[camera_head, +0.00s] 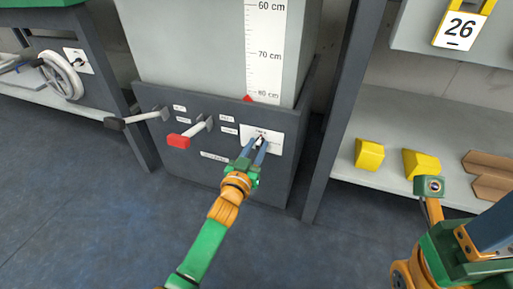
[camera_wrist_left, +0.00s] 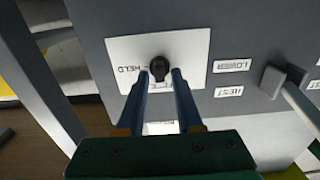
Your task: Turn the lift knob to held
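The lift knob (camera_wrist_left: 160,68) is small and black. It sits on a white plate (camera_wrist_left: 193,46) on the front of a dark grey cabinet. The plate also shows in the head view (camera_head: 272,141), partly behind my left gripper. In the left wrist view "HELD" is printed left of the knob; a second marking below it is partly hidden between the fingers. My left gripper (camera_head: 262,141) has its blue fingertips on either side of the knob, with narrow gaps visible in the left wrist view (camera_wrist_left: 160,74). Firm contact is not visible. My right gripper's fingers are not in view.
A red-ended lever (camera_head: 182,140) and a black-ended lever (camera_head: 125,122) stick out left of the plate. A grey post (camera_head: 340,120) and a shelf with yellow blocks (camera_head: 369,154) stand to the right. A handwheel (camera_head: 62,76) is far left. The floor in front is clear.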

